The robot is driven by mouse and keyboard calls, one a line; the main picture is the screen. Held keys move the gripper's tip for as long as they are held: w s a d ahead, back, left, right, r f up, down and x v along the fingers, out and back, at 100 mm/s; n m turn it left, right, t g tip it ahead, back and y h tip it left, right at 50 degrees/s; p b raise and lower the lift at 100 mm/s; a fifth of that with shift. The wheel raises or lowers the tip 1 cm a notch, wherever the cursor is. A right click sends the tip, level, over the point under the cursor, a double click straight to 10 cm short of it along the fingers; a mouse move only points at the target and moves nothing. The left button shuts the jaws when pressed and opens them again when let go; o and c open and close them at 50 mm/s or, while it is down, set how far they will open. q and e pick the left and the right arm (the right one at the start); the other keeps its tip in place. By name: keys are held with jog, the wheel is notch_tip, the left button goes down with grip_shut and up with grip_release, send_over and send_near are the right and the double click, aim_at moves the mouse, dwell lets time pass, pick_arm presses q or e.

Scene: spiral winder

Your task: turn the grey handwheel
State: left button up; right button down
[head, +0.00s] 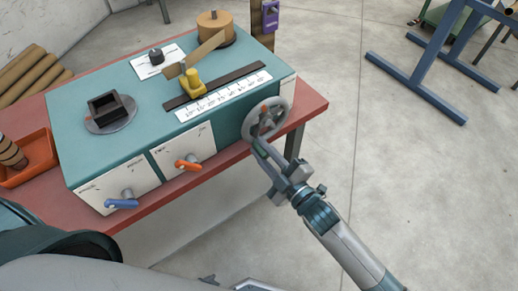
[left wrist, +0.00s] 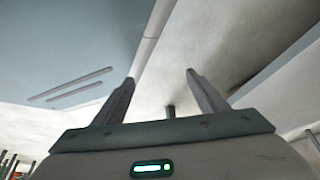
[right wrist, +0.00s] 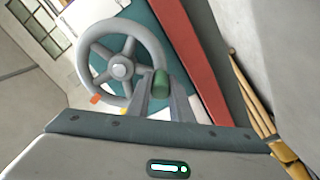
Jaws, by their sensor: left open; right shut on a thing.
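The grey handwheel (head: 267,121) is mounted on the right end of the front of the teal winder (head: 140,77). In the right wrist view the spoked handwheel (right wrist: 120,70) faces me, with a green handle (right wrist: 161,84) by its lower right rim. My right gripper (head: 259,148) is at the lower edge of the wheel. In the right wrist view its fingers (right wrist: 164,92) are closed around the green handle, which they partly hide. My left gripper (left wrist: 158,78) is open and empty, away from the winder.
The winder stands on a red table (head: 309,103). An orange tray (head: 37,160) is at the left. Open floor (head: 400,170) lies to the right.

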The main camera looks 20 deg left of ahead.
pick_arm(q)
jog(key=shift+w+d+r, duration=0.2)
jog(key=shift+w+d, duration=0.1)
jog(key=shift+w, duration=0.4)
pick_arm(e)
jog(key=shift+w+d+f+n, duration=0.3)
jog(key=shift+w+d+n, duration=0.25)
jog(key=shift+n, duration=0.8)
jog(key=shift+w+d+f+n, duration=0.3)
jog(key=shift+w+n, duration=0.3)
jog(key=shift+n, duration=0.8)
jog(key=shift+w+d+f+n, duration=0.25)
jog(key=shift+w+d+n, duration=0.3)
jog(key=shift+n, duration=0.8)
jog(key=c, duration=1.6)
grip_release()
jog(key=shift+w, duration=0.1)
